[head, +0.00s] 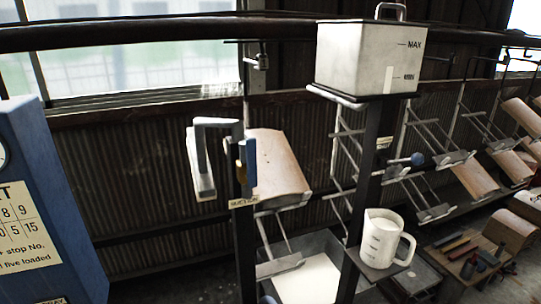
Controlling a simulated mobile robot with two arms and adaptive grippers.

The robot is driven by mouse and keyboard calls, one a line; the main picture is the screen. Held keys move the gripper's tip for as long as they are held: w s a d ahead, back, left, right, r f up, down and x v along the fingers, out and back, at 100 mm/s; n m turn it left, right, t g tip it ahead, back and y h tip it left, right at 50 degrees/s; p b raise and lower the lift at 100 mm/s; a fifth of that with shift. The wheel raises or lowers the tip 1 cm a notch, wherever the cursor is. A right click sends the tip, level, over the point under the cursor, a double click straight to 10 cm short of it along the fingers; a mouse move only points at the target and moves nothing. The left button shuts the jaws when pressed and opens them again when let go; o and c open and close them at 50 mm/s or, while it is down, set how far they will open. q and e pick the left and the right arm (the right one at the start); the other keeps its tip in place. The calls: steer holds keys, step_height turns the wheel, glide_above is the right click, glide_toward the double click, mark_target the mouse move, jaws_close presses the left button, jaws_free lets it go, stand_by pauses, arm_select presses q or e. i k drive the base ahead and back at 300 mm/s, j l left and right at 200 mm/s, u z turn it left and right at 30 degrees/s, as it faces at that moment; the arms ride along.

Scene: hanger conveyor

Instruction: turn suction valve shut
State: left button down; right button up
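A dark post (244,255) stands left of centre, with a small tag (243,202) that seems to read SUCTION. Above the tag is a valve-like fitting (248,162) with blue and yellow parts. The blue part looks upright, but the valve's exact setting is too small to tell. A grey bent pipe-like piece (203,165) reaches left from the fitting and hangs down. Neither of my grippers is in view.
A tank (350,55) marked MAX stands on a second post. A bin (325,243) stands between the posts. A blue cabinet (55,220) is left; hanger racks (440,160) stand right.

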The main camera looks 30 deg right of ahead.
mark_target(251, 143)
steer(key=i+l+z, duration=0.1)
steer(key=z, duration=0.75)
